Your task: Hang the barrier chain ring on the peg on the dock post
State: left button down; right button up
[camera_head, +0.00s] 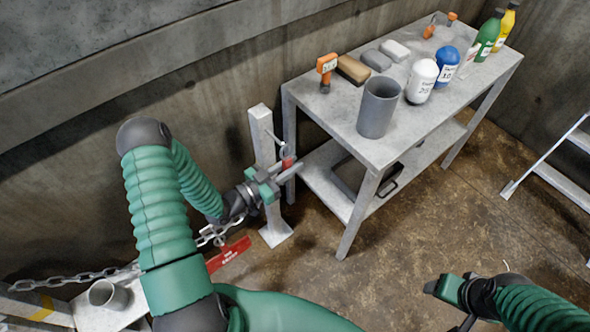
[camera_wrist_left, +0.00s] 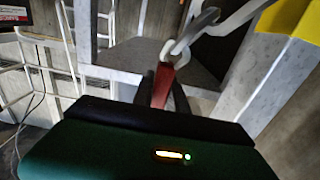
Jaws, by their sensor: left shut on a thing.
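The pale dock post (camera_head: 262,140) stands upright left of the table, with a thin peg (camera_head: 273,134) near its top. My left gripper (camera_head: 290,169) is shut on the red piece (camera_head: 287,162) just right of the post. The metal ring (camera_head: 283,150) shows above this piece, close to the peg; I cannot tell whether it is around it. The left wrist view shows the red piece (camera_wrist_left: 163,85) between the fingers, with metal links (camera_wrist_left: 180,46) above. The chain (camera_head: 75,278) runs in from the left behind my left arm. My right gripper (camera_head: 447,305) is open and empty, lower right.
A grey table (camera_head: 330,110) right of the post holds a grey cup (camera_head: 378,107), bottles, blocks and an orange-handled tool (camera_head: 326,70). A red sign (camera_head: 230,254) hangs below the chain. A white ladder (camera_head: 560,150) stands far right. The middle floor is clear.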

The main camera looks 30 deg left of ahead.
pick_arm(q)
jog(key=shift+w+a, duration=0.3)
jog(key=shift+a, duration=0.2)
jog(key=shift+w+a+f+b, duration=0.2)
jog(key=shift+a+b, duration=0.1)
jog(key=shift+a, duration=0.25)
jog(key=shift+w+a+f+b, duration=0.25)
jog(key=shift+a+b, duration=0.05)
jog(key=shift+a, duration=0.2)
jog(key=shift+w+a+f+b, duration=0.2)
jog(key=shift+a+b, duration=0.1)
jog(key=shift+a, duration=0.25)
jog(key=c, duration=1.3)
grip_release()
jog(key=shift+o, duration=0.2)
jog(key=shift+s+a, duration=0.1)
jog(key=shift+s, duration=0.05)
